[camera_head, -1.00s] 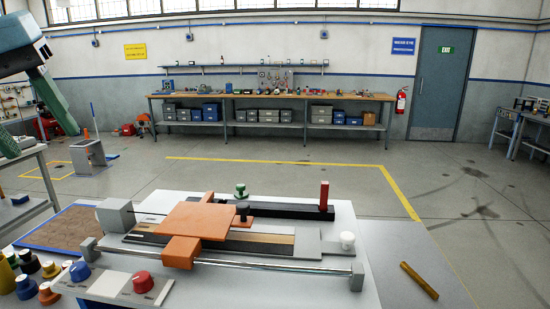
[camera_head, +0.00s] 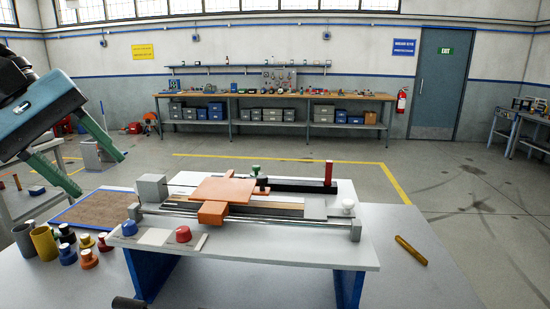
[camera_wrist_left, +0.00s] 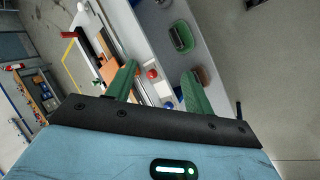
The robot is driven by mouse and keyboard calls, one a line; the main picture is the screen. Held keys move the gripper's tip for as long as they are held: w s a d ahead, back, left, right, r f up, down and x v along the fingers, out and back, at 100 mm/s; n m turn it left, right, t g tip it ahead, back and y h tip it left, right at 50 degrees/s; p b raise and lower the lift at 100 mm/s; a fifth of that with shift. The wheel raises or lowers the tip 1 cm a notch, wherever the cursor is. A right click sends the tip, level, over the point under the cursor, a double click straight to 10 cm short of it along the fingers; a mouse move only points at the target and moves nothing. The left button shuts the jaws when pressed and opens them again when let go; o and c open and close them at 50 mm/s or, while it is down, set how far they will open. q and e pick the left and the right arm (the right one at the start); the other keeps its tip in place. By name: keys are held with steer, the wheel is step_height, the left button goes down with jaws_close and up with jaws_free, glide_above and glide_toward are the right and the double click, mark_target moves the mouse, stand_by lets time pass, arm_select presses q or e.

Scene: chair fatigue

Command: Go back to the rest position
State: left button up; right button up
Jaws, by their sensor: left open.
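My left gripper (camera_head: 95,158) is at the left edge of the head view, raised above the left side of the table. Its two green fingers are apart with nothing between them. In the left wrist view the open fingers (camera_wrist_left: 160,85) point toward the table, with the test rig beyond them. The test rig (camera_head: 235,200) stands on the table with an orange plate (camera_head: 224,190), a blue knob (camera_head: 129,228) and a red knob (camera_head: 183,234). My right gripper is not seen clearly; only a small dark part shows at the bottom edge.
A brown mat with a blue rim (camera_head: 92,208) lies left of the rig. Several coloured knobs and a yellow cup (camera_head: 44,243) stand at the front left. A brass bar (camera_head: 410,250) lies at the right. A workbench (camera_head: 270,97) stands along the far wall, with open floor before it.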

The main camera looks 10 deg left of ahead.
arm_select(q)
steer(key=w+f+n+t+h, duration=0.85)
steer(key=f+n, duration=0.45)
steer(key=n, duration=0.5)
steer(key=s+a+f+n+y, duration=0.2)
steer(key=f+n+y, duration=0.3)
steer(key=f+n, duration=0.4)
steer(key=s+a+f+n+t+y, duration=0.1)
steer(key=s+a+f+n+y, duration=0.1)
steer(key=f+n+y, duration=0.3)
steer(key=s+a+f+n+y, duration=0.2)
steer(key=f+n+y, duration=0.3)
steer(key=f+n, duration=0.8)
steer(key=shift+s+a+n+y, duration=0.1)
steer(key=shift+s+n+y, duration=0.15)
steer(key=shift+n, duration=1.15)
steer(key=s+d+f+n+g+h, duration=0.1)
steer(key=s+d+f+n+g, duration=0.6)
steer(key=s, duration=0.5)
steer(key=s+d+f+n+g+h, duration=0.1)
steer(key=s+d+f+n+g, duration=0.45)
steer(key=s+d+f, duration=0.5)
steer(key=w+d+f+t+h, duration=0.1)
steer(key=w+f+t+h, duration=0.1)
steer(key=f+t, duration=0.5)
steer(key=shift+w+t, duration=0.4)
steer(key=shift+w, duration=0.45)
